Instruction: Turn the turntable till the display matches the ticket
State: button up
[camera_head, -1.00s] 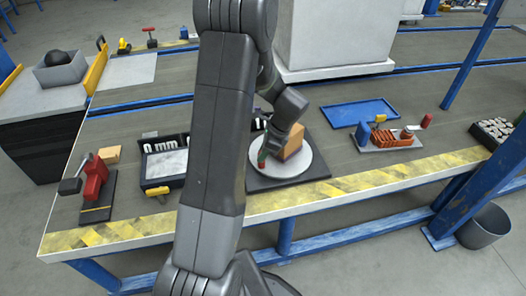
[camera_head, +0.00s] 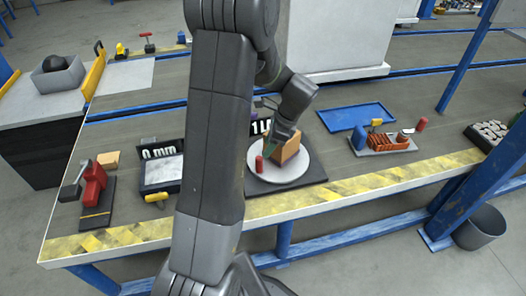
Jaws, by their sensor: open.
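The turntable (camera_head: 298,171) is a light grey round plate on a dark square base near the front of the bench. A wooden block (camera_head: 290,148) and a small red peg (camera_head: 259,164) stand on it. My gripper (camera_head: 270,150) is open, low over the plate between the red peg and the block; whether it touches the block I cannot tell. No ticket can be made out for sure.
A blue tray (camera_head: 356,115) and a grey plate with orange parts (camera_head: 386,141) lie to the right. A red clamp (camera_head: 95,183) on a dark base stands at the left. A large pale box (camera_head: 335,35) stands behind. My arm hides the middle.

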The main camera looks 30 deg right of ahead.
aim_at(260, 157)
jog(key=p+v, duration=0.1)
jog(key=v, duration=0.6)
jog(key=b+x, duration=0.3)
jog(key=x, duration=1.1)
jog(key=shift+a+r, duration=0.1)
jog(key=shift+w+a+f, duration=0.1)
jog(key=shift+f, duration=0.15)
jog(key=shift+w+a+r+m+t+b, duration=0.15)
jog(key=shift+w+m+t+b, duration=0.15)
jog(key=shift+w+m+b, duration=0.45)
jog(key=w+m+h+b, duration=0.1)
jog(key=w+m, duration=0.1)
jog(key=m, duration=0.1)
jog(key=shift+a+t, duration=0.1)
jog(key=shift+t, duration=0.3)
jog(key=shift+w+d+m+h+b, duration=0.2)
jog(key=shift+w+m+h+b, duration=0.2)
jog(key=shift+w+m, duration=0.5)
jog(key=shift+w+d+m+h+b, duration=0.15)
jog(key=shift+w+m+h+b, duration=0.3)
jog(key=shift+m, duration=0.6)
jog(key=shift+w+r, duration=0.1)
jog(key=shift+w, duration=0.1)
